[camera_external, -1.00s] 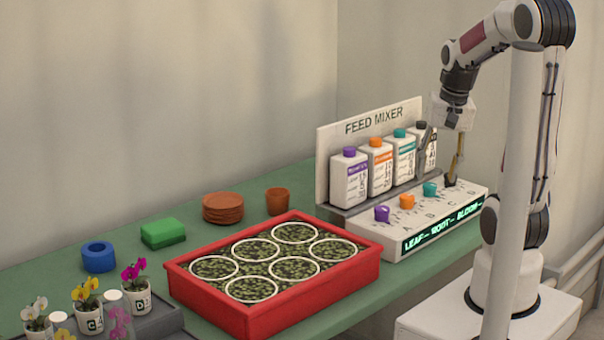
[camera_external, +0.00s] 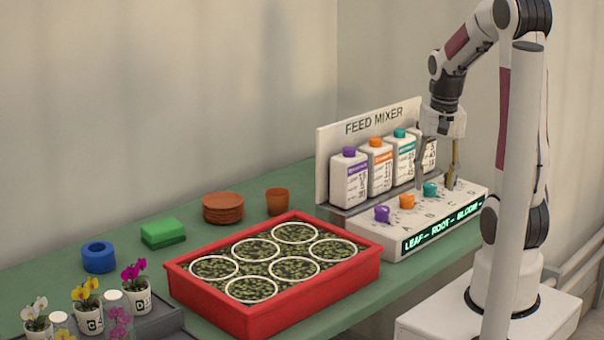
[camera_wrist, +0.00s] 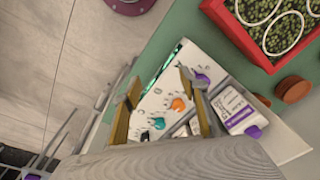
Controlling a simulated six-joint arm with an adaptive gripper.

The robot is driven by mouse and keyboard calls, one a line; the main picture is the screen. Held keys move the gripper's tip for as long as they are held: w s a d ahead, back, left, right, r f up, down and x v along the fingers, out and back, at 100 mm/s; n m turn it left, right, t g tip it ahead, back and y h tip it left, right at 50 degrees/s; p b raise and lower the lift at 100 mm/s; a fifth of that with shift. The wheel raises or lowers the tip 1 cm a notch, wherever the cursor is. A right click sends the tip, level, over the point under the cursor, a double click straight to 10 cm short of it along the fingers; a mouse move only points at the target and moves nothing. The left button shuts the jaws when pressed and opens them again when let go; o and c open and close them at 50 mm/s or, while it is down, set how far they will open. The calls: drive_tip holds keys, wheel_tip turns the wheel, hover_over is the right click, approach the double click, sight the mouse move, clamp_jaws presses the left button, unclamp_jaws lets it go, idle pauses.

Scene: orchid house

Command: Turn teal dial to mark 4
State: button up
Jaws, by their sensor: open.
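The teal dial (camera_external: 430,189) sits on the sloped white panel of the feed mixer, right of the orange dial (camera_external: 407,201) and purple dial (camera_external: 382,213). My gripper (camera_external: 436,187) points down over the panel, open and empty, its fingers on either side of the teal dial in this view. In the wrist view the teal dial (camera_wrist: 158,123) shows between the spread fingers of my gripper (camera_wrist: 158,80), with the orange dial (camera_wrist: 178,104) and purple dial (camera_wrist: 203,78) nearby. I cannot tell whether a finger touches the dial. Its pointer and marks are too small to read.
Bottles with purple (camera_external: 349,177), orange (camera_external: 376,166) and teal caps stand behind the dials; my gripper partly covers the rightmost one. A lit display (camera_external: 440,231) runs along the panel front. A red tray (camera_external: 275,305) stands to the left on the green bench.

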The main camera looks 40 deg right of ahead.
drive_tip(key=w+d+f+m+h, duration=0.2)
drive_tip(key=w+d+f, duration=0.2)
drive_tip(key=w+d, duration=0.5)
drive_tip(key=m+h, duration=0.2)
approach(430, 185)
drive_tip(key=shift+d+f+m+t, duration=0.2)
drive_tip(key=shift+d+m+t, duration=0.1)
drive_tip(key=shift+m, duration=0.3)
drive_tip(key=shift+s, duration=0.1)
drive_tip(key=shift+x, duration=3.85)
drive_tip(key=shift+a, duration=0.1)
drive_tip(key=c, duration=1.1)
